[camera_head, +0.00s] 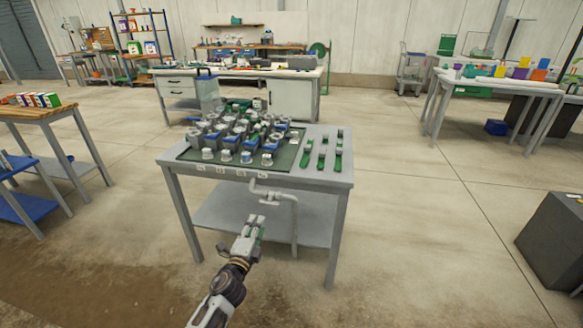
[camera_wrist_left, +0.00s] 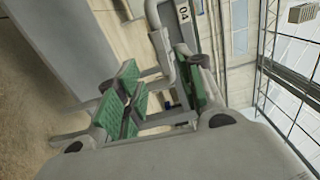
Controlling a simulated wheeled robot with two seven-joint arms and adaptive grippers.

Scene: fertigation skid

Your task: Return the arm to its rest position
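My left arm comes in from the bottom of the head view. Its left gripper (camera_head: 256,220) is in front of the near edge of the grey skid table (camera_head: 328,176), below the tabletop. In the left wrist view the green-padded fingers (camera_wrist_left: 160,88) stand apart with nothing held between them. A bent grey pipe (camera_head: 291,212) hangs at the table's front, just beyond the fingertips; it also shows behind the fingers in the left wrist view (camera_wrist_left: 155,15). I cannot tell whether the fingers touch it. My right gripper is not in view.
A dark green mat (camera_head: 182,154) on the table carries several grey valve-like parts (camera_head: 228,130). Several green strips (camera_head: 322,160) lie to their right. A wooden bench (camera_head: 45,112) stands at left, a dark grey box (camera_head: 550,240) at right. The floor around the table is mostly clear.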

